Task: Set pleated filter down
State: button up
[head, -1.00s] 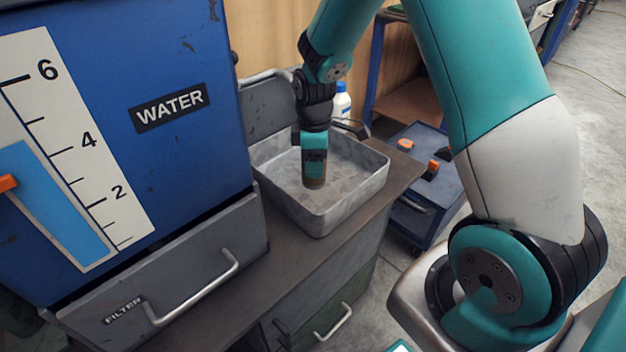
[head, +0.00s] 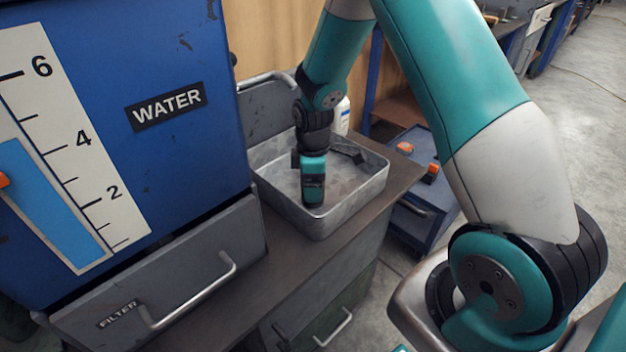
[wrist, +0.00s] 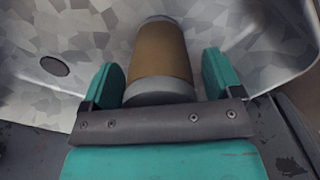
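The pleated filter (wrist: 161,55), a brown cylinder with grey end caps, is between the fingers of my gripper (wrist: 160,64) in the wrist view. A narrow gap shows on each side of it, so the fingers look open around it. Its far end reaches toward the mottled grey metal tray (wrist: 250,30); I cannot tell whether it touches the tray floor. In the head view my gripper (head: 313,190) points down inside the tray (head: 350,205), near its front wall. The filter is hidden behind my gripper there.
The blue water tank (head: 195,55) and the grey filter drawer (head: 165,270) stand close on the left. A white bottle (head: 342,115) is behind the tray. A dark hole (wrist: 54,66) shows in the tray floor. A blue cart (head: 425,180) stands to the right.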

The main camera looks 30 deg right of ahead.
notch_tip(320, 180, up, 12)
jog(key=shift+f+p, duration=0.15)
jog(key=shift+p, duration=0.85)
jog(key=s+a+r+m+y, duration=0.2)
jog(key=s+a+r, duration=0.5)
jog(key=a+r, duration=0.15)
jog(key=s+a+r+m+y, duration=0.1)
jog(key=s+a, duration=0.3)
jog(key=s, duration=0.4)
jog(key=s+a+r+m+y, duration=0.1)
jog(key=s+a+r, duration=0.3)
jog(key=s, duration=0.5)
jog(key=shift+a+r, duration=0.15)
jog(key=shift+a, duration=0.35)
jog(key=shift+c, duration=0.5)
